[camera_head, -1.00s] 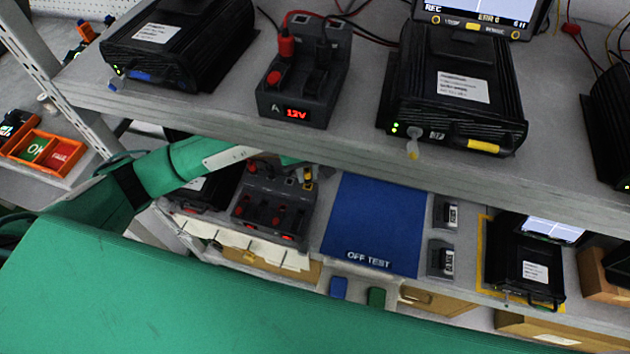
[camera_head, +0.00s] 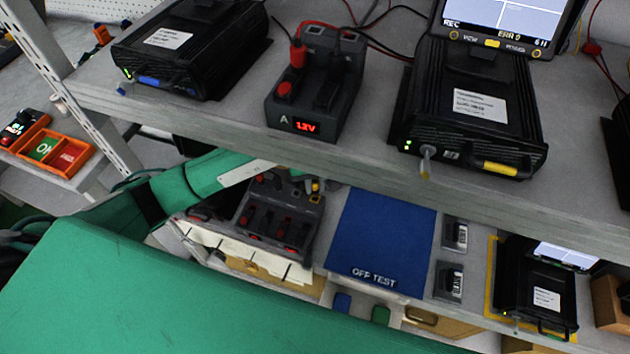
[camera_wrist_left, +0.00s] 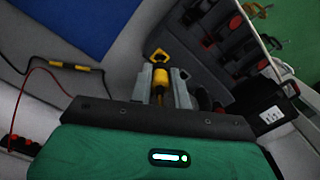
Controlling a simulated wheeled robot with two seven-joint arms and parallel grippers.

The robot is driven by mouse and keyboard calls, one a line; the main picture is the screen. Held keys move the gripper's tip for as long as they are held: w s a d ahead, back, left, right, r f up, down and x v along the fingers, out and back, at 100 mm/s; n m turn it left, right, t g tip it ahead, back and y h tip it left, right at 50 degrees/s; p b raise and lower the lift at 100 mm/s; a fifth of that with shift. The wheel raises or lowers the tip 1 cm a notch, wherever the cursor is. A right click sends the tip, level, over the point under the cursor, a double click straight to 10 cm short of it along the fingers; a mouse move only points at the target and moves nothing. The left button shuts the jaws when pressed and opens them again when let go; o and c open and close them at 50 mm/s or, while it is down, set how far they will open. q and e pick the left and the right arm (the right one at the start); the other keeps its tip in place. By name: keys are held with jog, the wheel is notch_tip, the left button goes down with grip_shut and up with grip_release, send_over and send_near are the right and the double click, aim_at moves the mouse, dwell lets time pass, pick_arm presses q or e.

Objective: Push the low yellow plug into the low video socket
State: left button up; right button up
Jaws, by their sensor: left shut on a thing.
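My left gripper (camera_wrist_left: 163,78) is shut on the yellow plug (camera_wrist_left: 160,78), which sits between its two grey fingers in the left wrist view. A yellow-rimmed square (camera_wrist_left: 159,56), which looks like the low video socket, lies just beyond the plug's tip. The plug and the rim look in line and very close; I cannot tell whether the tip is inside. In the head view a small bit of yellow (camera_head: 315,186) shows at the back right of the low dark socket unit (camera_head: 270,238). My left gripper's fingers are too small and hidden to make out there. My right gripper is not in view.
The upper shelf edge (camera_head: 300,150) hangs over the low shelf. On the low shelf, the blue "OFF TEST" mat (camera_head: 381,240) is bare, right of the socket unit. Red plugs (camera_wrist_left: 235,22) stand close to the gripper's right. A black recorder (camera_head: 537,290) sits farther right.

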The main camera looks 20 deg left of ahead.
aim_at(315, 191)
pick_arm(q)
jog(key=b, duration=0.3)
jog(key=shift+f, duration=0.35)
dwell(3.2)
jog(key=shift+f+b, duration=0.9)
jog(key=shift+b, duration=0.55)
dwell(1.0)
jog(key=shift+s+f+b, duration=0.1)
jog(key=shift+f+b, duration=0.35)
jog(key=shift+b, duration=0.3)
jog(key=o, duration=0.9)
jog(key=shift+w+d, duration=0.1)
jog(key=shift+w, duration=0.1)
jog(key=shift+s+r, duration=0.1)
jog(key=o, duration=0.4)
